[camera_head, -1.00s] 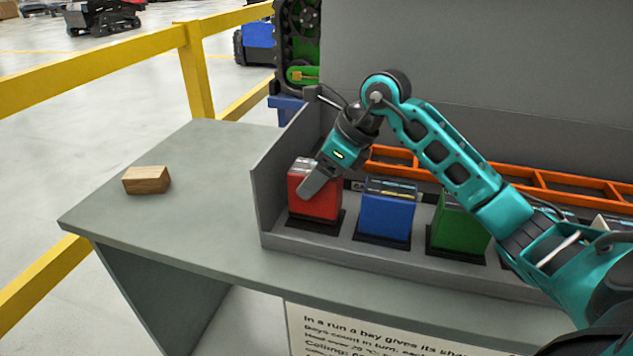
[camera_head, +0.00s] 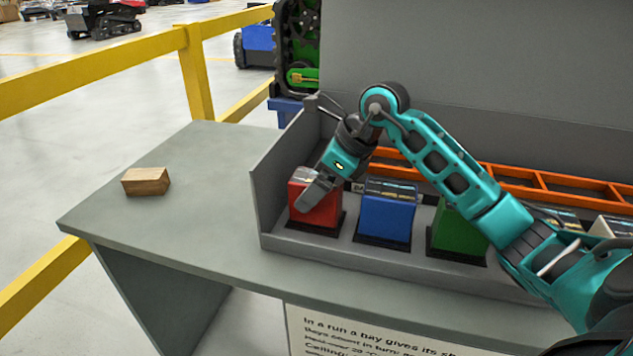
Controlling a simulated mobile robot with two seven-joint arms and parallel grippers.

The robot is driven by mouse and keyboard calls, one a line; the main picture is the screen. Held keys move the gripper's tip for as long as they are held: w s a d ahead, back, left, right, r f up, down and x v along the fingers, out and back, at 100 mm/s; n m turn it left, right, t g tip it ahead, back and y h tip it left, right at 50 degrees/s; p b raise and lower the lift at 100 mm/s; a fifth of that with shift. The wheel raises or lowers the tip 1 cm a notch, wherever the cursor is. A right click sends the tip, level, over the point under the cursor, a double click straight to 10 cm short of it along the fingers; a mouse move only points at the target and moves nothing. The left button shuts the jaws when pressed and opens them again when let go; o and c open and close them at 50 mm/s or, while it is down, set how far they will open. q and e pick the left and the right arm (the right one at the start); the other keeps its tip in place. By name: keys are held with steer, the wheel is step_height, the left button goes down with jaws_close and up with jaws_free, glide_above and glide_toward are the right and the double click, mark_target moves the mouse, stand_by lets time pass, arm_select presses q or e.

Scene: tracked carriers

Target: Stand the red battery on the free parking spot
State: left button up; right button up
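The red battery (camera_head: 324,217) stands upright on a dark base at the left end of the grey bay rack (camera_head: 262,210). My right gripper (camera_head: 312,190) comes down over it from above right. One grey finger lies across the battery's near face; the other finger is hidden, so its grip cannot be told. My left gripper is out of view. I cannot make out a free parking spot in this view.
A blue battery (camera_head: 387,218) and a green battery (camera_head: 458,232) stand right of the red one. An orange ladder-like frame (camera_head: 500,178) lies behind them. A wooden block (camera_head: 146,182) rests on the otherwise clear left table top (camera_head: 190,215). A yellow railing (camera_head: 100,78) stands beyond.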

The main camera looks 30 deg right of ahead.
steer(key=shift+r, duration=0.3)
steer(key=p+v, duration=0.1)
steer(key=v, duration=1)
steer(key=shift+s+r, duration=0.2)
steer(key=shift+r, duration=0.1)
steer(key=shift+d, duration=0.1)
